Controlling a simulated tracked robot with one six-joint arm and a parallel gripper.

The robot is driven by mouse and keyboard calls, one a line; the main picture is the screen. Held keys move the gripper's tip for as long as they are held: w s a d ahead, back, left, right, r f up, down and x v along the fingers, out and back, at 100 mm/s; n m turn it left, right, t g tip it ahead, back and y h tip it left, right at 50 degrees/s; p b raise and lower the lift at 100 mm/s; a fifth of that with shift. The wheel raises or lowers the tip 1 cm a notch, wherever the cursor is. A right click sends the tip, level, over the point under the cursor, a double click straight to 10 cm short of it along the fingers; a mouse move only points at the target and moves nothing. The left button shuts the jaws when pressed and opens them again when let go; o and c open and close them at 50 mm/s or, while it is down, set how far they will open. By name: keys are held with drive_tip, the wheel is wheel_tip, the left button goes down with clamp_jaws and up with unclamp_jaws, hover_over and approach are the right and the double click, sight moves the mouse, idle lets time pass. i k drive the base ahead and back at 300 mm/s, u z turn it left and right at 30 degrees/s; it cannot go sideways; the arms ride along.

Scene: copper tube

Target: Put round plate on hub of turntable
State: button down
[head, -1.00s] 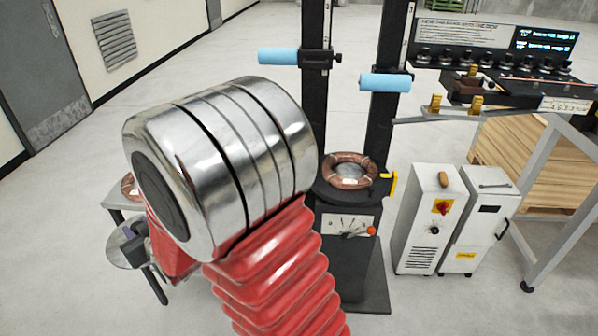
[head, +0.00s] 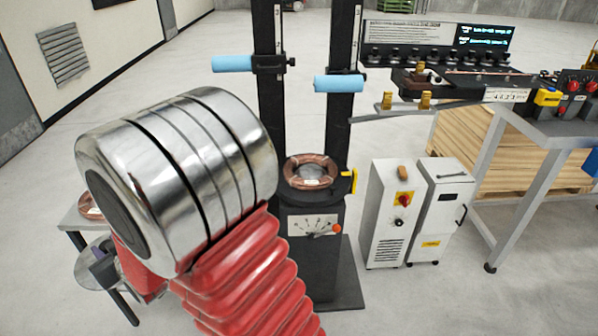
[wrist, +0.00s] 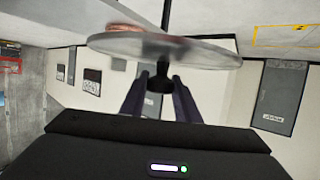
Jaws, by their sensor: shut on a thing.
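My gripper (wrist: 159,92) is shut on the black knob of the round plate (wrist: 112,45), a thin grey disc seen nearly edge-on in the wrist view. In the head view the plate (head: 84,279) shows at lower left, partly hidden by my arm, and my gripper (head: 103,265) is beside it. The turntable (head: 311,192) is the black stand near the middle of the head view. A copper coil (head: 295,180) lies on it around a grey centre, which looks like the hub (head: 313,172). The plate is well to the left of the turntable, apart from it.
Two black posts with blue rollers (head: 338,84) rise behind the turntable. A yellow part (head: 349,181) is at its right edge. White cabinets (head: 390,215) and a workbench (head: 540,126) stand to the right. A small grey table (head: 72,222) with another copper coil (head: 88,207) is at left.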

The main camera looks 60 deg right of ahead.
sight(311, 169)
drive_tip(key=z, duration=0.7)
drive_tip(key=i, duration=1)
drive_tip(key=z, duration=0.05)
